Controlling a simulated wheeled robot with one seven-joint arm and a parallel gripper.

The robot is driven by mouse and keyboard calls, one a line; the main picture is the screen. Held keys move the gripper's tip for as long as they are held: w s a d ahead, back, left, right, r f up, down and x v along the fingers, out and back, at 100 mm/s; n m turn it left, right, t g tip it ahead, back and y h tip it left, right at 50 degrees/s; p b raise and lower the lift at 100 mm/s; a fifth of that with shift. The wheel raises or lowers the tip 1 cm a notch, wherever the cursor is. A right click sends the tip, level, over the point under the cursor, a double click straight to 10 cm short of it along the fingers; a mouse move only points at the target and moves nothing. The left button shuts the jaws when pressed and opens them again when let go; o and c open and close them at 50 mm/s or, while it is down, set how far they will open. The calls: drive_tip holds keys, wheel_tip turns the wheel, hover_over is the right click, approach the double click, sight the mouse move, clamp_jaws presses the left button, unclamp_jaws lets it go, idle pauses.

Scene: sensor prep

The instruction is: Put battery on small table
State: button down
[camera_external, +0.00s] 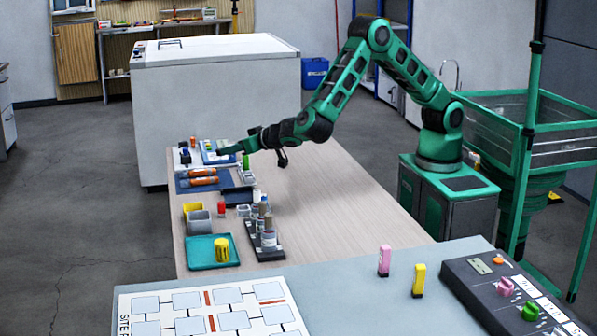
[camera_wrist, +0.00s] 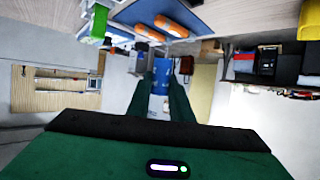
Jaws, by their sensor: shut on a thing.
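My gripper (camera_external: 222,152) reaches out to the left over the far end of the long wooden table (camera_external: 320,190). In the wrist view my two green fingers (camera_wrist: 161,92) are close together, with a small blue-and-white thing (camera_wrist: 160,84) between them. I cannot tell for sure that it is the battery. Two orange cylinders (camera_external: 203,181) lie on a dark blue mat (camera_external: 225,178) below and nearer the camera; they also show at the top of the wrist view (camera_wrist: 178,25). Which surface is the small table is not clear.
A white cabinet (camera_external: 215,90) stands behind the table. Yellow (camera_external: 192,208) and grey (camera_external: 200,222) bins, a teal tray (camera_external: 205,252) and a dark rack (camera_external: 268,250) of bottles line its left side. The right side is clear. A grey bench (camera_external: 330,285) is in front.

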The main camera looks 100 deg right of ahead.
drive_tip(key=shift+s+m+g+h, duration=0.3)
drive_tip(key=shift+m+g, duration=0.1)
drive_tip(key=w+d+f, duration=0.1)
drive_tip(key=d+f, duration=0.1)
drive_tip(key=d, duration=0.1)
drive_tip(key=w+d+f, duration=0.1)
drive_tip(key=d+f, duration=0.1)
drive_tip(key=d, duration=0.2)
drive_tip(key=w+d+f, duration=0.1)
drive_tip(key=d+f, duration=0.1)
drive_tip(key=d, duration=0.1)
drive_tip(key=shift+w+d+f, duration=0.35)
drive_tip(key=shift+f, duration=2)
drive_tip(key=shift+f, duration=0.1)
drive_tip(key=c, duration=1.6)
unclamp_jaws()
